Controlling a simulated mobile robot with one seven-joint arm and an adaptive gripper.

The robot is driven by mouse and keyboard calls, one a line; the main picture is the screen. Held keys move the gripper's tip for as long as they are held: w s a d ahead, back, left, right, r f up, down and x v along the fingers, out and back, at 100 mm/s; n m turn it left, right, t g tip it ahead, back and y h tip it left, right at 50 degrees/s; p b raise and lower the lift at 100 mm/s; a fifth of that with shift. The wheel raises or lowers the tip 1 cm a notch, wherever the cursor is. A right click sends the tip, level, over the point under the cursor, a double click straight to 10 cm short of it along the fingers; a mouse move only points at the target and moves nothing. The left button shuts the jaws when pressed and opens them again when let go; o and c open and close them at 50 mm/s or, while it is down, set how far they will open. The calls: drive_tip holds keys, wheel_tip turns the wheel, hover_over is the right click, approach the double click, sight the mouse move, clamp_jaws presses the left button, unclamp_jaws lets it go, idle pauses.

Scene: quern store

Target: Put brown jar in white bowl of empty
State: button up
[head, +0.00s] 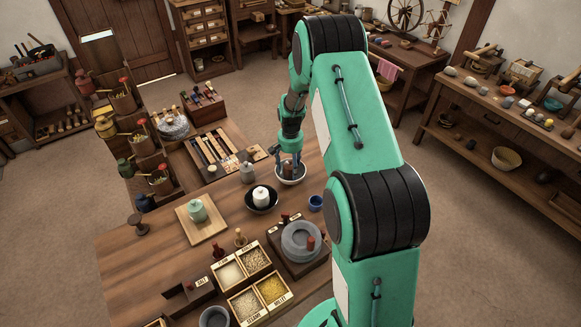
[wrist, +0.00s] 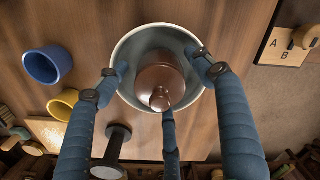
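The brown jar (wrist: 160,78), with a knobbed lid, appears inside the white bowl (wrist: 120,52) in the wrist view, surrounded by the bowl's rim. In the head view the jar (head: 289,167) shows small within the bowl (head: 292,181), partly hidden by my fingers. My gripper (wrist: 160,82) is directly above, its fingers spread around the jar with gaps beside it. The fingertips are near the bowl's rim and I see no grip on the jar. The jar's base is hidden.
A black bowl (head: 261,206) holding a white jar stands left of the white bowl. A blue cup (head: 316,202) is close to the right. A quern (head: 302,240) and grain boxes (head: 247,272) occupy the table's front.

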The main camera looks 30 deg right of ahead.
drive_tip(key=shift+r, duration=0.1)
wheel_tip(320, 180, up, 12)
drive_tip(key=shift+r+p, duration=0.1)
drive_tip(key=shift+p, duration=1.05)
idle(0.3)
drive_tip(key=shift+a+r, duration=0.15)
drive_tip(key=shift+r, duration=0.1)
drive_tip(key=s+a+r+n+t, duration=0.1)
drive_tip(key=s+a+r, duration=0.35)
drive_tip(key=r, duration=0.45)
drive_tip(key=s+a+r+n+t, duration=0.1)
drive_tip(key=s+a+r+n, duration=0.1)
drive_tip(key=s+a+r, duration=0.5)
drive_tip(key=s+a+r+n+t, duration=0.1)
drive_tip(key=a+r, duration=0.4)
drive_tip(key=r, duration=0.6)
drive_tip(key=s+a+r+n+t, duration=0.1)
drive_tip(key=s+a+r, duration=0.1)
drive_tip(key=s, duration=0.6)
drive_tip(key=s+a+r+n, duration=0.2)
drive_tip(key=s+a, duration=0.3)
drive_tip(key=s, duration=0.3)
drive_tip(key=s+a+r+n+t, duration=0.1)
drive_tip(key=s+a+r+n, duration=0.1)
drive_tip(key=s, duration=0.7)
drive_tip(key=shift+a+r+t, duration=0.3)
drive_tip(key=shift+a+r, duration=0.3)
drive_tip(key=shift+a, duration=0.5)
